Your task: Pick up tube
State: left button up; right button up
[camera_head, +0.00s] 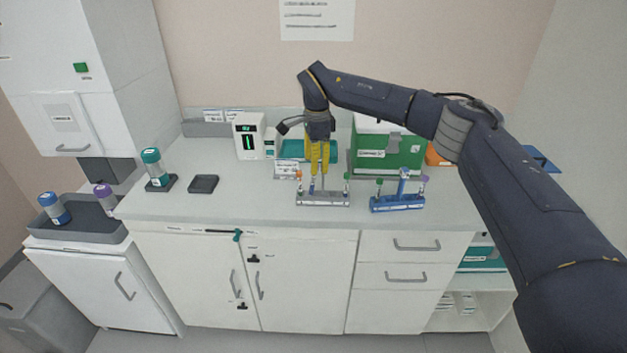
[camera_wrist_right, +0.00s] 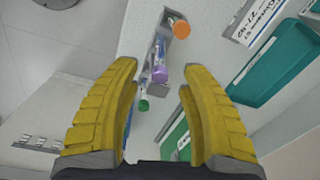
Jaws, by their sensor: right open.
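My right gripper (camera_head: 319,176) is open, with yellow fingers pointing down over the grey rack (camera_head: 323,200) on the counter. The rack holds capped tubes, partly hidden by the fingers; a green-capped tube (camera_head: 347,178) stands at its right end. In the right wrist view, my right gripper (camera_wrist_right: 159,68) has its fingers apart and nothing gripped. A purple-capped tube (camera_wrist_right: 162,73) appears between the fingertips, an orange-capped tube (camera_wrist_right: 181,29) beyond them, and a green-capped tube (camera_wrist_right: 143,105) nearer the palm. My left gripper is not in view.
A blue rack (camera_head: 399,204) with capped tubes stands right of the grey rack. Behind are a green box (camera_head: 390,155), a teal box (camera_head: 292,150) and a white device (camera_head: 250,136). A black pad (camera_head: 203,184) lies left; the counter between is clear.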

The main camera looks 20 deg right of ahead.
aim_at(313, 180)
jog(key=shift+f, duration=1.15)
jog(key=shift+c, duration=0.2)
grip_shut()
